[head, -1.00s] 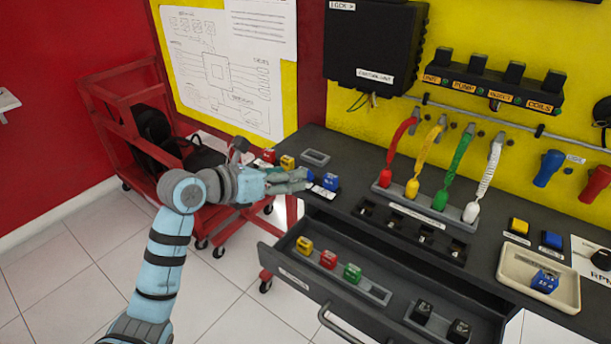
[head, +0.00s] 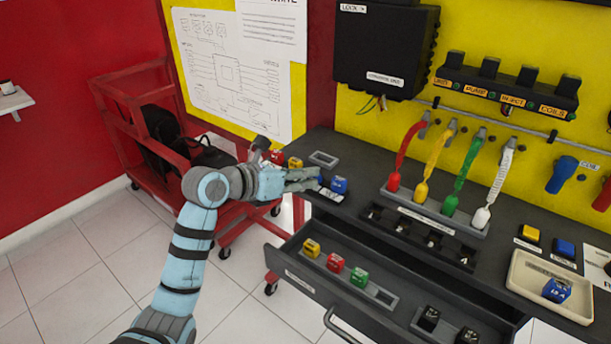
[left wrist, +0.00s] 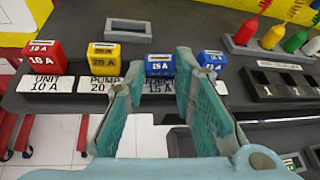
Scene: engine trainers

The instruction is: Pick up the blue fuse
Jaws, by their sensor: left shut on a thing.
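Two blue fuses stand side by side behind printed labels at the bench's left end. The left blue fuse (left wrist: 160,66) is marked 15 A and sits between my left gripper's fingers (left wrist: 157,76), which are shut on it. It appears still at its place behind the label. The right blue fuse (left wrist: 211,59) is just beyond the right finger and shows in the head view (head: 339,185). In the head view my left gripper (head: 317,180) reaches in from the left and partly hides the held fuse. Another blue fuse (head: 557,290) lies in a cream tray (head: 522,282). My right gripper is not in view.
A red fuse (left wrist: 43,56) and a yellow fuse (left wrist: 104,57) stand left of the held fuse. An empty grey holder (left wrist: 128,31) is behind them. An open drawer (head: 300,259) with several fuses juts out in front. A red cart (head: 115,95) stands at left.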

